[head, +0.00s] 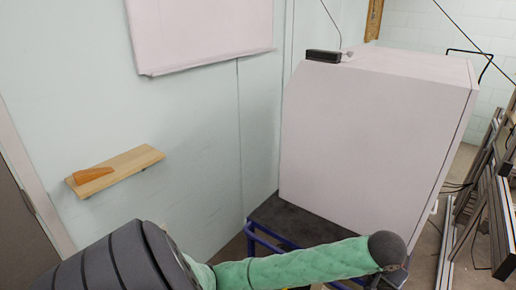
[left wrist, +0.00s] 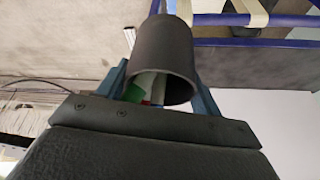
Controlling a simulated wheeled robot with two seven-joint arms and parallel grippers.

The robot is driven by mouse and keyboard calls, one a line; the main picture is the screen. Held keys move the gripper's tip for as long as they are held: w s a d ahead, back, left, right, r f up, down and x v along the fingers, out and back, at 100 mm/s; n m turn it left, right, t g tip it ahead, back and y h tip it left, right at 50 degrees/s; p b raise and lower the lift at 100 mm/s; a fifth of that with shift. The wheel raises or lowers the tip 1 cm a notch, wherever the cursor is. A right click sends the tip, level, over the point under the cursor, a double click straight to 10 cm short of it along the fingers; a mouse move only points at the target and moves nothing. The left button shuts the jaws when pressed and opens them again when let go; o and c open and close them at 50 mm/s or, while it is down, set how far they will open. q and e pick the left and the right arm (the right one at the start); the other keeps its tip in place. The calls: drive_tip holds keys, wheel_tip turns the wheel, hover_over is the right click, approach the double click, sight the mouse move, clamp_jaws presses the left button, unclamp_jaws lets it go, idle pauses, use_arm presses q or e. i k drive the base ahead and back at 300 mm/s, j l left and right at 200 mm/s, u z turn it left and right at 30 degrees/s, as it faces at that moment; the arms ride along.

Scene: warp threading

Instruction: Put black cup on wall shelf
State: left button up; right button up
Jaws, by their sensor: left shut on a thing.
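The black cup (left wrist: 168,45) is in the left wrist view, with its open rim toward the camera. My left gripper (left wrist: 162,82) is shut on it, with one blue-grey finger at each side of the cup. Some green, white and red shows inside the rim; I cannot tell what it is. The wall shelf (head: 132,164) is a light wooden board on the pale wall, at the left of the head view. Neither the cup nor my left gripper shows in the head view, so its distance from the shelf cannot be told. My right gripper is not in view.
An orange wedge-like object (head: 93,175) lies on the shelf's left end; the rest of its top is clear. A large white box (head: 370,140) stands on a dark table (head: 290,218) at the right. A white board (head: 200,30) hangs above. Metal frames (head: 490,200) stand at far right.

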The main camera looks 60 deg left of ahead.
sight(133, 160)
drive_tip(key=u, duration=1.5)
